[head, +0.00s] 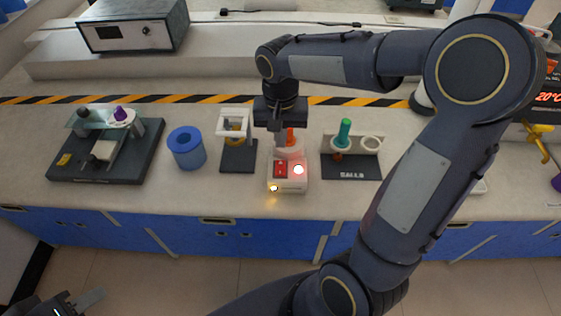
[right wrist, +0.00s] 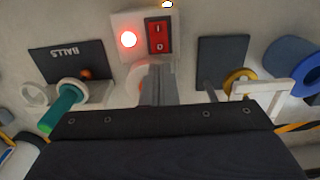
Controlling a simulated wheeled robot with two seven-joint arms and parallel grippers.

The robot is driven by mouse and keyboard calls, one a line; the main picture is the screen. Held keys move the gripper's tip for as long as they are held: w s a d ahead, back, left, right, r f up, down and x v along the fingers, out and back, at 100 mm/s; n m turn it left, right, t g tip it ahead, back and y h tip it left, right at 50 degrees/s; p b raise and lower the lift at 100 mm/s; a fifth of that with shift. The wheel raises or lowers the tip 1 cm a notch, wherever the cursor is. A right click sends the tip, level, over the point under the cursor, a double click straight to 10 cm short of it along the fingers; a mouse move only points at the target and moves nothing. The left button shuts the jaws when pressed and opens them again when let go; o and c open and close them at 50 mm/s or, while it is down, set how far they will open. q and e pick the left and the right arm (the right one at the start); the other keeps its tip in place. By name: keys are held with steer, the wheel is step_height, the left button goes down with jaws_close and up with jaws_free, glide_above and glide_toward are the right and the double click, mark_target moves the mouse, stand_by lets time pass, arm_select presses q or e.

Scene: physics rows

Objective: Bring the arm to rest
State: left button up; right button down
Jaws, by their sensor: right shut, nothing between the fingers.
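My right arm (head: 400,185) reaches across the head view from the lower middle, bends at the upper right and comes back over the bench. My right gripper (head: 281,138) points down, shut and empty, above the back of a white switch box (head: 290,187). In the right wrist view its closed fingers (right wrist: 159,72) end just beside the box's red rocker switch (right wrist: 158,36). I cannot tell whether they touch the box. A red lamp (head: 298,170) on the box is lit. My left gripper (head: 75,302) shows only partly at the bottom left corner, away from the bench.
A dark stand marked BALLS (head: 350,168) with a green-handled piece is right of the box. A small dark-based stand (head: 238,157), a blue cylinder (head: 187,148) and a dark tray (head: 105,165) are left. A grey instrument (head: 130,28) stands behind the striped tape.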

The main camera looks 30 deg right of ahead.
steer(key=shift+r, duration=0.5)
steer(key=s+a+r+n+t+y, duration=0.1)
steer(key=s+a+n+t+y, duration=0.1)
steer(key=s, duration=0.6)
steer(key=s+a+r+n+t+y, duration=0.1)
steer(key=s+a+n+t, duration=0.1)
steer(key=s, duration=0.7)
steer(key=shift+r+n+t+y, duration=0.3)
steer(key=shift+r+t+y, duration=0.1)
steer(key=shift+t, duration=0.4)
stand_by(0.4)
